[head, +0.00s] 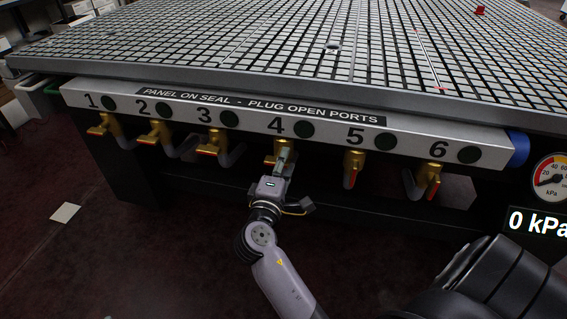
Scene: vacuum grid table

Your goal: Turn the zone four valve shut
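The zone four valve (283,144) is brass and sits under the number 4 on the front rail. A bit of its red-orange handle (269,161) shows to the left of my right gripper, pointing left; the rest is hidden. My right gripper (285,156) is up against this valve from the front and below. Its fingers look close together over the valve, but I cannot see whether they are closed on the handle. My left gripper is out of view.
Valves one (103,126), two (158,131) and three (214,142) have handles pointing left. Valves five (351,167) and six (422,182) have handles pointing down. A gauge (550,180) and a display (538,223) reading 0 kPa are at right. The grid table (240,50) lies above.

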